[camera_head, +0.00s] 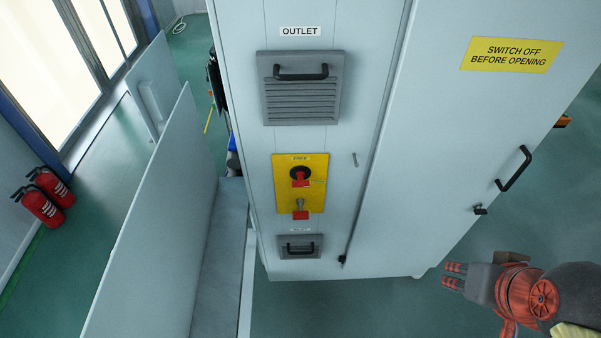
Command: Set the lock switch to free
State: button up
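A yellow plate (315,188) is on the narrow face of a pale cabinet. It carries a round black switch with a red handle (300,177). Below that is a grey metal knob (300,203) with a red tab (300,215) under it. The small label at the plate's top is too small to read surely, and I cannot tell which part is the lock switch. My gripper (454,276) is at the lower right, pointing left, well apart from the plate and touching nothing visible. Whether its fingers are open or shut is unclear.
A vented outlet panel (301,104) with a black handle is above the plate, and a small handled panel (300,247) is below. The cabinet's wide door (450,150) has a black handle (514,169). A pale partition (150,220) stands left. Green floor lies below the cabinet.

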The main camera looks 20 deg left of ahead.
aim_at(299, 183)
jog(key=u, duration=1.15)
jog(key=k+j, duration=0.05)
jog(key=j, duration=0.05)
